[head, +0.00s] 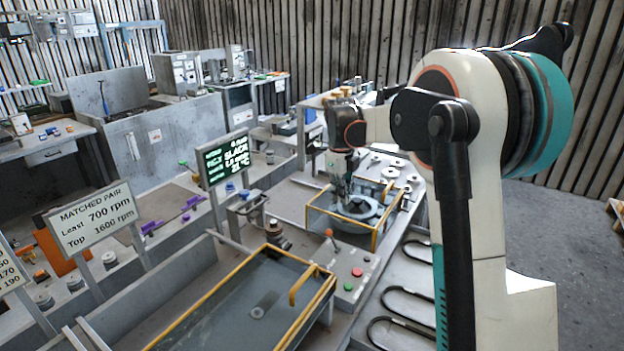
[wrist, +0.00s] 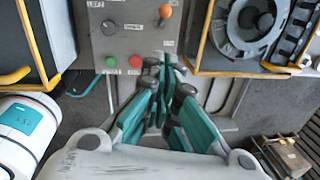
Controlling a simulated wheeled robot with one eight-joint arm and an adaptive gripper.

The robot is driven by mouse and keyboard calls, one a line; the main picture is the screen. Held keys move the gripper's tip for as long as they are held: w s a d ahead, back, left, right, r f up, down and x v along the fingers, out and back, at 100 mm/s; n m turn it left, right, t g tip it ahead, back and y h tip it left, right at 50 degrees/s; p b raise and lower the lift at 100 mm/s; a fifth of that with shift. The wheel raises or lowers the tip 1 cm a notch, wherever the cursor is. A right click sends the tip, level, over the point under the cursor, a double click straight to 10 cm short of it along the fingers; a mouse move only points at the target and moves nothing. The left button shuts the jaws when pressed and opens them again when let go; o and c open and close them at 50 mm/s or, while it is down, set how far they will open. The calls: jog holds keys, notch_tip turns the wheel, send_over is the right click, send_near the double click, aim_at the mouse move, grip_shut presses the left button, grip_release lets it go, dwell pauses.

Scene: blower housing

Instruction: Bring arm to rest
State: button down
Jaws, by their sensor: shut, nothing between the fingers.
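My gripper (head: 341,186) hangs from my arm in the head view, pointing down over the yellow-framed enclosure around the grey round housing. In the wrist view my gripper (wrist: 165,68) has its teal fingers drawn together, with nothing between the tips. The tips appear beside the lower edge of the control panel (wrist: 120,15). The grey round housing (wrist: 247,30) is at the upper right of the wrist view, apart from the fingers, and also shows in the head view (head: 358,208). Part of it is hidden behind the gripper in the head view.
The control panel has a red button (head: 357,272), a green button (head: 348,287) and an orange-tipped lever (head: 330,235). A yellow-edged tank (head: 225,310) lies left of it. A lit display (head: 227,158) and a speed sign (head: 92,218) stand farther left. Open floor (head: 570,235) is at right.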

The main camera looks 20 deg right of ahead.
jog(key=s+a+r+n+t+b, duration=0.2)
jog(key=s+a+n, duration=0.3)
jog(key=s+n, duration=0.35)
jog(key=s+a+r+n+t+b, duration=0.1)
jog(key=s+a+r+n+b, duration=0.1)
jog(key=s+a+n, duration=0.45)
jog(key=s+a+f+n+t+b, duration=0.1)
jog(key=s+f+n, duration=0.2)
jog(key=s+n, duration=0.2)
jog(key=s+a+f+n+t+b, duration=0.1)
jog(key=s+f+n, duration=0.2)
jog(key=s+n, duration=0.2)
jog(key=s+a+f+n+t+y+b, duration=0.1)
jog(key=s+f+n, duration=0.2)
jog(key=s, duration=0.6)
jog(key=shift+s+a+n+b, duration=0.3)
jog(key=shift+s+a+n, duration=0.1)
jog(key=shift+n, duration=0.6)
jog(key=shift+a, duration=0.15)
